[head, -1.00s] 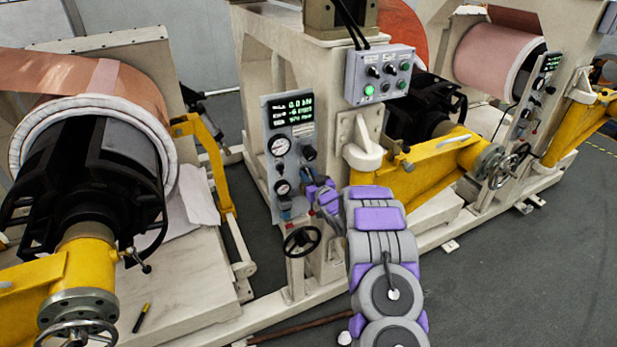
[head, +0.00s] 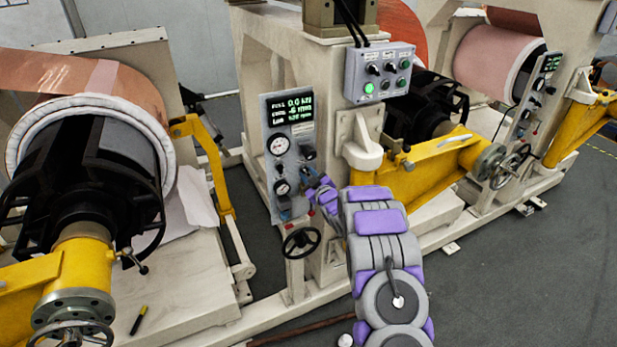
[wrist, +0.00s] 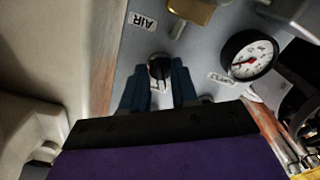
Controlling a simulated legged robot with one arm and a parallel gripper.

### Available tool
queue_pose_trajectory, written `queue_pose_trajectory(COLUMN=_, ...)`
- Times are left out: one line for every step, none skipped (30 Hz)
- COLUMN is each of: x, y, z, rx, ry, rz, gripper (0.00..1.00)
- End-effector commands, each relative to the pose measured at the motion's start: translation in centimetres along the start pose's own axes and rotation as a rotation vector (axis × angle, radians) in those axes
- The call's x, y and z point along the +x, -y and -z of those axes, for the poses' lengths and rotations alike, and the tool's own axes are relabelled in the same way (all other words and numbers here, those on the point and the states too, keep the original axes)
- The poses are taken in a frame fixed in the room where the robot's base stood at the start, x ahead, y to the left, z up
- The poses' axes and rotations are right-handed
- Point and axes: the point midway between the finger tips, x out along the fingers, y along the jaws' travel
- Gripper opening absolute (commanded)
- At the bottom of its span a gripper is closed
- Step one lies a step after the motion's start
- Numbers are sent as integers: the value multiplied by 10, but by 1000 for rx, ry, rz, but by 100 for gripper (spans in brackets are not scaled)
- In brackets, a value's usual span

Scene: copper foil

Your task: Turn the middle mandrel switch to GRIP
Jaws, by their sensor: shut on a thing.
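The middle machine's control panel (head: 292,112) is grey, with a green-lit display and two round gauges. My gripper (head: 310,180) is at its lower right part, beside the lower gauge, and hides the switch there in the head view. In the wrist view, my gripper (wrist: 160,82) has its two blue-grey fingers on either side of a small round black switch knob (wrist: 159,66) and is shut on it. The knob carries a reddish mark. An upside-down AIR label (wrist: 143,20) is above it and a small label to its right. I cannot read a GRIP marking.
A white-faced gauge (wrist: 247,59) is right of the knob, and a brass-coloured part (wrist: 190,11) is above. A black handwheel (head: 301,242) is below the panel. A grey button box (head: 380,73) and a yellow arm (head: 430,170) are to the right.

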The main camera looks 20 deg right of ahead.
Motion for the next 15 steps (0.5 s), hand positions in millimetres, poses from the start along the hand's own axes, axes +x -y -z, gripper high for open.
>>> queue_pose_trajectory(x=-1, y=2, z=-4, rx=1, ry=7, rz=3, gripper=0)
queue_pose_trajectory(x=-1, y=2, z=-4, rx=1, ry=8, rz=3, gripper=0)
queue_pose_trajectory(x=-1, y=2, z=-4, rx=1, ry=8, rz=3, gripper=0)
queue_pose_trajectory(x=-1, y=2, z=-4, rx=1, ry=8, rz=3, gripper=0)
queue_pose_trajectory(x=-1, y=2, z=-4, rx=1, ry=8, rz=3, gripper=0)
queue_pose_trajectory(x=-1, y=2, z=-4, rx=2, ry=8, rz=3, gripper=0)
queue_pose_trajectory(x=-1, y=2, z=-4, rx=2, ry=8, rz=3, gripper=0)
queue_pose_trajectory(x=-1, y=2, z=-4, rx=2, ry=8, rz=3, gripper=0)
queue_pose_trajectory(x=-1, y=2, z=-4, rx=2, ry=7, rz=3, gripper=30)
queue_pose_trajectory(x=-1, y=2, z=-4, rx=2, ry=8, rz=3, gripper=32)
queue_pose_trajectory(x=-1, y=2, z=-3, rx=2, ry=7, rz=3, gripper=35)
queue_pose_trajectory(x=-1, y=2, z=-3, rx=2, ry=6, rz=3, gripper=35)
queue_pose_trajectory(x=-1, y=2, z=-3, rx=2, ry=6, rz=3, gripper=35)
queue_pose_trajectory(x=-1, y=1, z=-2, rx=2, ry=5, rz=2, gripper=35)
queue_pose_trajectory(x=-1, y=1, z=-2, rx=2, ry=4, rz=2, gripper=35)
